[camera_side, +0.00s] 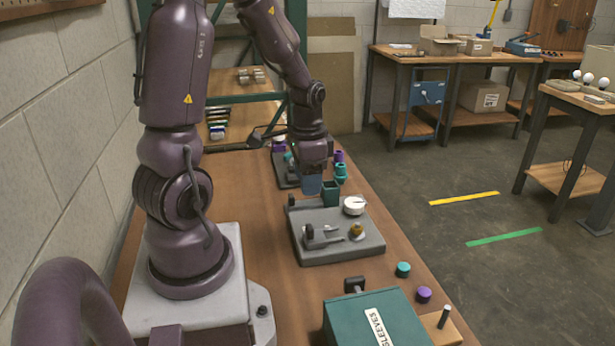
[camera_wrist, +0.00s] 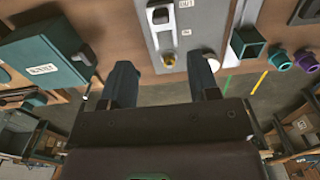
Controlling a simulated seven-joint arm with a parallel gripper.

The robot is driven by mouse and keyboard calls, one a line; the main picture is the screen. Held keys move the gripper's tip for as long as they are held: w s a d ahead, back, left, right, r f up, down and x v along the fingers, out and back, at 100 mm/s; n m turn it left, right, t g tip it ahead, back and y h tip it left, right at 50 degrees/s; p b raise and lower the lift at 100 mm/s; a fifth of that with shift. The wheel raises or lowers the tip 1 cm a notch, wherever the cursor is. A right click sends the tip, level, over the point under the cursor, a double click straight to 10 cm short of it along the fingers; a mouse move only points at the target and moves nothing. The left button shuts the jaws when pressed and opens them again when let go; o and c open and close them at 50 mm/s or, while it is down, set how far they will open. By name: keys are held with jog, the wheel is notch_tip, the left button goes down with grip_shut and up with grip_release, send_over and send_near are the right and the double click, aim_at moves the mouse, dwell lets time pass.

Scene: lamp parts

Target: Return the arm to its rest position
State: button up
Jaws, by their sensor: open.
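My gripper (camera_side: 312,185) hangs at the end of the raised arm, at the far end of the grey fixture plate (camera_side: 347,249) and just left of a dark teal square cup (camera_side: 331,193). In the wrist view its two dark fingers (camera_wrist: 162,77) stand wide apart with nothing between them. The grey plate (camera_wrist: 190,45) lies beyond the fingertips, carrying a small brass-coloured piece (camera_wrist: 169,60). In the side view the plate also bears a white round part (camera_side: 354,205) and the brass piece (camera_side: 357,231). The gap between gripper and plate is hard to judge.
A green box labelled "SLEEVES" (camera_side: 375,318) stands at the near end of the bench. A teal cap (camera_side: 403,269) and a purple cap (camera_side: 424,295) lie near the right edge. Teal (camera_side: 341,174) and purple sleeves stand beyond the plate. A block wall runs along the left.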

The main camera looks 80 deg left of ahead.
dwell(0.4)
jog(key=s+d+r+t, duration=0.2)
jog(key=d+r+t, duration=0.3)
jog(key=d+r, duration=1.2)
jog(key=shift+s+d+t, duration=0.15)
jog(key=shift+d+t, duration=0.1)
jog(key=shift+t, duration=0.05)
